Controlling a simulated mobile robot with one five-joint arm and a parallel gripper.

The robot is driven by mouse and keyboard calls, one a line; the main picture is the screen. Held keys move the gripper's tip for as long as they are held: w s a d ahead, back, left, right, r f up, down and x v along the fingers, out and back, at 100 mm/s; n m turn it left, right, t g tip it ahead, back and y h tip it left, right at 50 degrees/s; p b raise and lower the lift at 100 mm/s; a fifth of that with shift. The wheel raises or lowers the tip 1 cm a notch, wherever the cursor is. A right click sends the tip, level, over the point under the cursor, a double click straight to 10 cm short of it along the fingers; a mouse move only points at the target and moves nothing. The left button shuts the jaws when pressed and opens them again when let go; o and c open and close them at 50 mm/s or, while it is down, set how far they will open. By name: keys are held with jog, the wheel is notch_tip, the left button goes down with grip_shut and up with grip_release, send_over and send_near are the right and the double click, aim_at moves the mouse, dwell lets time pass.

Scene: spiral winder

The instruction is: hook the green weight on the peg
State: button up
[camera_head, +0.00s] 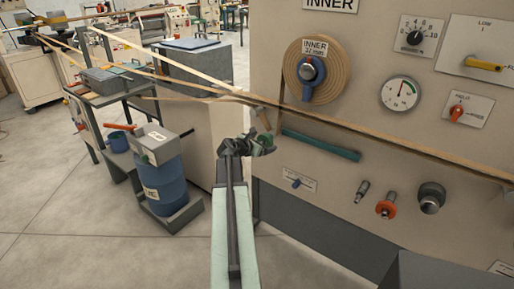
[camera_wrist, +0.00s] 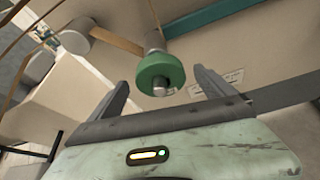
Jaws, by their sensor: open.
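The green weight (camera_wrist: 148,72), a thick disc, sits around a short grey pin whose end pokes out toward the camera in the wrist view. A grey cylindrical part shows just behind it. In the head view only a small green patch of it (camera_head: 269,138) shows past my gripper (camera_head: 250,145). My gripper is open, with one finger on each side of the weight in the wrist view (camera_wrist: 161,80); I see no contact. Whether the grey pin is the peg or part of the weight I cannot tell.
The tan machine panel (camera_head: 330,215) stands close on the right. A teal bar (camera_head: 320,145), an orange disc on a stub (camera_head: 386,209) and a grey knob (camera_head: 431,198) stick out of it. A brown strip (camera_head: 400,140) crosses the panel. A blue drum (camera_head: 165,185) stands left; floor is clear at lower left.

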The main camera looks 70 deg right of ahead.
jog(key=b+x, duration=0.1)
jog(key=x, duration=0.2)
jog(key=shift+d+f, duration=0.2)
jog(key=shift+d, duration=0.05)
jog(key=shift+r, duration=0.1)
grip_shut()
